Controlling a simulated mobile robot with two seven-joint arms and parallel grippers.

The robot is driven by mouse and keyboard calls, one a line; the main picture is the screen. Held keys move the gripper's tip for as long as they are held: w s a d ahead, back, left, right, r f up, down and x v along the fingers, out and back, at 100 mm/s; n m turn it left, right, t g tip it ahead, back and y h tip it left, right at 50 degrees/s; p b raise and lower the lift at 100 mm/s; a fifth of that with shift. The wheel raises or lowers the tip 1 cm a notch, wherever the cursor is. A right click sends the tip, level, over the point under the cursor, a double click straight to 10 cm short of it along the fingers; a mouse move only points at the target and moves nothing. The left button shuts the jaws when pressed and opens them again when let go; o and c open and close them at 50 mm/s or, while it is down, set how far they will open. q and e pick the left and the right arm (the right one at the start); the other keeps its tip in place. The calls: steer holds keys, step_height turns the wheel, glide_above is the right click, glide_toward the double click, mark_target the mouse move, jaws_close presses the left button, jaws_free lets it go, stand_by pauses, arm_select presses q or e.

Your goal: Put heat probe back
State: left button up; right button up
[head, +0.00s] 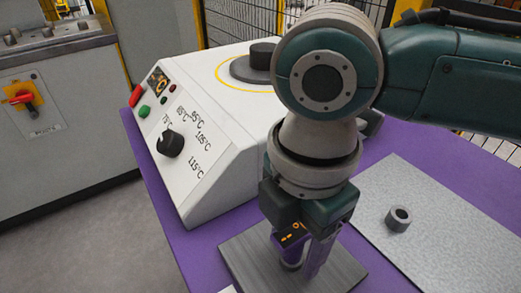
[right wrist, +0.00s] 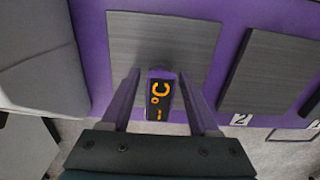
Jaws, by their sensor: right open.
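The heat probe (head: 293,236) is a dark and purple device with an orange display. It stands over a dark grey square plate (head: 240,258) on the purple table. In the right wrist view the probe (right wrist: 160,97) shows its orange °C display between my two purple fingers, and the plate (right wrist: 150,35) lies beyond it. My right gripper (head: 303,258) points down over the plate, open, with a finger on each side of the probe. Whether either finger touches it I cannot tell. The probe's lower end is partly hidden by the fingers. My left gripper is not in view.
A white heater (head: 205,140) with a temperature dial stands behind and left of my gripper. A metal ring (head: 399,219) sits on a light grey mat (head: 440,225) at the right. A second dark plate (right wrist: 265,75) lies near a "2" label in the wrist view.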

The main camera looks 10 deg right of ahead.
mark_target(297, 229)
step_height(297, 229, up, 12)
steer(key=p, duration=0.3)
steer(key=shift+r, duration=0.15)
steer(key=s+a+f+m+t+y, duration=0.2)
steer(key=s+a+f+m+y, duration=0.25)
steer(key=m, duration=0.35)
steer(key=s+d+f+m+h, duration=0.1)
steer(key=s+d+m, duration=0.1)
steer(key=d+m, duration=0.2)
steer(key=s+d+f+m+t+h, duration=0.1)
steer(key=s+d+m, duration=0.2)
steer(key=d+m, duration=0.1)
steer(key=s+d+m+h, duration=0.2)
steer(key=d+m, duration=0.1)
steer(key=d, duration=0.2)
steer(key=shift+s+d+f+m+t, duration=0.15)
steer(key=shift+s+f+m+t, duration=0.15)
steer(key=shift+f+m, duration=0.1)
steer(key=shift+s+d, duration=0.15)
steer(key=shift+d, duration=0.05)
